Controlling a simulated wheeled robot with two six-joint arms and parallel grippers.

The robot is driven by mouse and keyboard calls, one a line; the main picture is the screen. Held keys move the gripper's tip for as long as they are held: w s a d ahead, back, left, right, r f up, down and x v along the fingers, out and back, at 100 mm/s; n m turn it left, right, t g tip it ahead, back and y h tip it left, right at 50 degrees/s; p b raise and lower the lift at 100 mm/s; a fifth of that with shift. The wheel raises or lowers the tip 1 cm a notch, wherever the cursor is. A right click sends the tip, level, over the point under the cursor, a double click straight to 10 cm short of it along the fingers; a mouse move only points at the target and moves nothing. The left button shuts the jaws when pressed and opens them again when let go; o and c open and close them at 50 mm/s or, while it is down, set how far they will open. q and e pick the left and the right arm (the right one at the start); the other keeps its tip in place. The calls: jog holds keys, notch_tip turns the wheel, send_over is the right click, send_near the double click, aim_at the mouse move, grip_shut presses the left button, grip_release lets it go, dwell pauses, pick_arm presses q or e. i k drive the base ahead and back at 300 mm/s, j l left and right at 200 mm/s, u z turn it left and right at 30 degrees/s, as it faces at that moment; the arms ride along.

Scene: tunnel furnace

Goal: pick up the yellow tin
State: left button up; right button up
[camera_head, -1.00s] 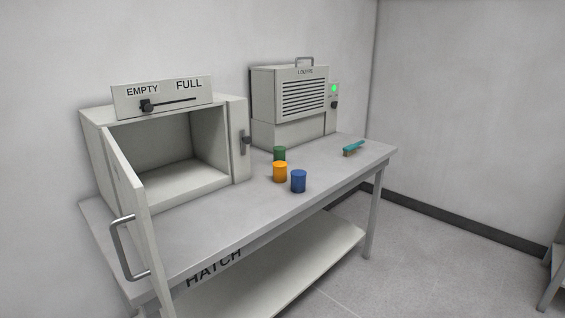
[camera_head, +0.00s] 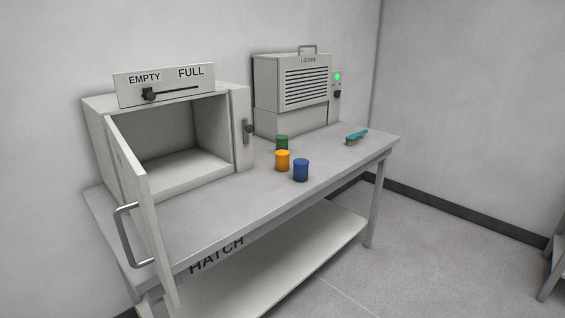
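The yellow tin (camera_head: 282,161), an orange-yellow cylinder, stands upright on the grey table (camera_head: 230,203) near its middle. A green tin (camera_head: 282,142) stands just behind it and is partly hidden by it. A blue tin (camera_head: 301,171) stands in front of it and to the right. Neither of my grippers is in view.
An open hatch box (camera_head: 171,170) stands at the table's left, its door (camera_head: 143,215) swung out towards the front. A louvred unit (camera_head: 305,83) with a green light stands at the back. A teal brush (camera_head: 356,137) lies at the right. The table front is clear.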

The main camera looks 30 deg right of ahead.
aim_at(281, 157)
jog(key=l+u, duration=0.2)
jog(key=u, duration=0.2)
jog(key=l+u, duration=0.2)
jog(key=u, duration=0.2)
jog(key=l+u, duration=0.15)
jog(key=l, duration=0.3)
jog(key=l+u, duration=0.15)
jog(key=l, duration=0.3)
jog(key=k+l+u, duration=0.15)
jog(key=l, duration=0.3)
jog(key=l+u, duration=0.15)
jog(key=l, duration=0.3)
jog(key=k+l+u, duration=0.15)
jog(key=l, duration=0.3)
